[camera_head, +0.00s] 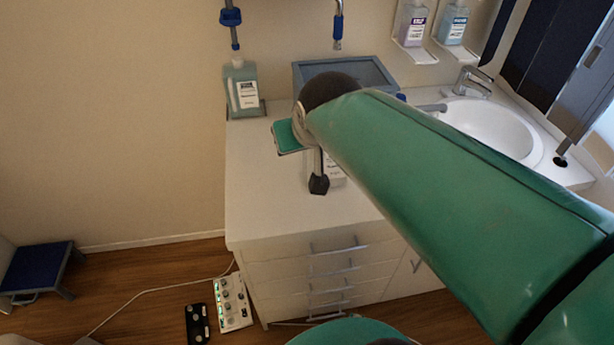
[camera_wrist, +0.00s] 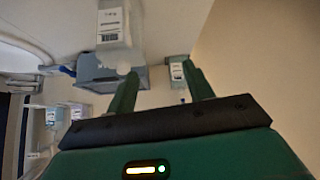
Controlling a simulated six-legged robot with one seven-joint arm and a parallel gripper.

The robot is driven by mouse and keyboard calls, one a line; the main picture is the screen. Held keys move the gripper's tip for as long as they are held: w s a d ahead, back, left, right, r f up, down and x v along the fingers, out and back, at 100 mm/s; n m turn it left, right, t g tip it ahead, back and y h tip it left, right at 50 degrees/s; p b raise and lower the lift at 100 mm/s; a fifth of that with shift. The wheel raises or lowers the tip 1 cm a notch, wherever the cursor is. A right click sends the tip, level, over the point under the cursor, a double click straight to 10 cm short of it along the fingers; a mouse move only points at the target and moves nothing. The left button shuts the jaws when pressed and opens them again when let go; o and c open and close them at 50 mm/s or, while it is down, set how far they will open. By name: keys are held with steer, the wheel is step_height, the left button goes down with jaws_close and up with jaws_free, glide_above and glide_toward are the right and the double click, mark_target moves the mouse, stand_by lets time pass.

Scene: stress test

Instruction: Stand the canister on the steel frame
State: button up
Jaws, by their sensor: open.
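A pale, translucent canister with a white label (camera_wrist: 112,28) is close in the wrist view, which shows the scene upside down. In the head view its labelled lower part (camera_head: 335,172) shows on the counter, mostly hidden behind my arm. My gripper (camera_wrist: 162,70) is open and empty. Its two green fingers point towards the counter's back, and the canister is apart from them, beyond the left finger in the wrist view. A second labelled greenish bottle (camera_head: 241,88) stands at the back left on a dark grey base (camera_head: 262,112), perhaps the steel frame; I cannot tell for certain.
A grey-blue lidded box (camera_head: 372,72) stands against the back wall. The sink (camera_head: 490,130) and tap are on the right. Wall dispensers (camera_head: 453,24) hang above. The white counter (camera_head: 262,190) is bare at front left. Cabled devices (camera_head: 232,302) and a blue step (camera_head: 38,265) are on the floor.

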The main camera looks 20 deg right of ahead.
steer(key=s+a+f+g, duration=0.1)
steer(key=s+f+g, duration=0.1)
steer(key=s, duration=0.9)
steer(key=shift+a+f+y, duration=0.2)
steer(key=shift+f+y, duration=0.1)
steer(key=shift+f, duration=0.5)
